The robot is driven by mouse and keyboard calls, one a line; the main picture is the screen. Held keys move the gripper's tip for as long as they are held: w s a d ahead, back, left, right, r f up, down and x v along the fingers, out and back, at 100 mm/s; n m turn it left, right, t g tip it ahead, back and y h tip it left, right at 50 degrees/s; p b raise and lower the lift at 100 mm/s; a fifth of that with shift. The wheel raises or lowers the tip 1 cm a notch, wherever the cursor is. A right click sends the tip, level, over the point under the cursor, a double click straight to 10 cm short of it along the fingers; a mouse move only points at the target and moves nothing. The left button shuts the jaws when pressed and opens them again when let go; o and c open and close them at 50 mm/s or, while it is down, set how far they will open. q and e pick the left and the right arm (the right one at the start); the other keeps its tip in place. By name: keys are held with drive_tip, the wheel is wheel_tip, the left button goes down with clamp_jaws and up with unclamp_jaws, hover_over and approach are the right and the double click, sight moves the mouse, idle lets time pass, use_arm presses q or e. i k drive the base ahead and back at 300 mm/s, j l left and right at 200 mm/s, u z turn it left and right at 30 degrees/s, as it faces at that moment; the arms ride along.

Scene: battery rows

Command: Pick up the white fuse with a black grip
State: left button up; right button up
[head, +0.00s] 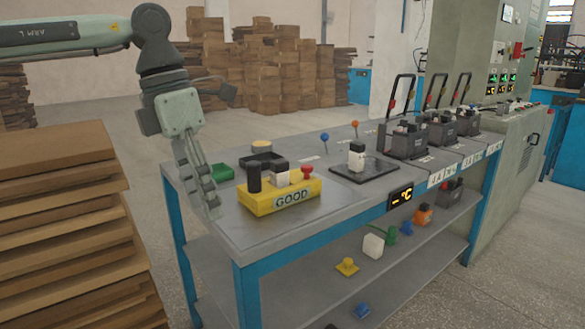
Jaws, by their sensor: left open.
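One white block with a black top (357,157) stands upright on a flat black base at the middle of the table. A similar white block with a dark top (281,174) stands at the yellow box marked GOOD (290,199). I cannot tell which of them is the white fuse with a black grip. My left gripper (207,192) is open and empty, pointing down at the table's left end. It is left of the yellow box and apart from both white blocks. My right gripper is not in view.
A black cylinder (254,177) and a red knob (307,172) stand at the yellow box. A black tray (261,163) and a green tray (221,172) lie behind. Black units with tall handles (408,139) fill the right. Stacked boards (70,230) stand left of the table.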

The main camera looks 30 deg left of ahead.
sight(279, 174)
drive_tip(key=i, duration=1.05)
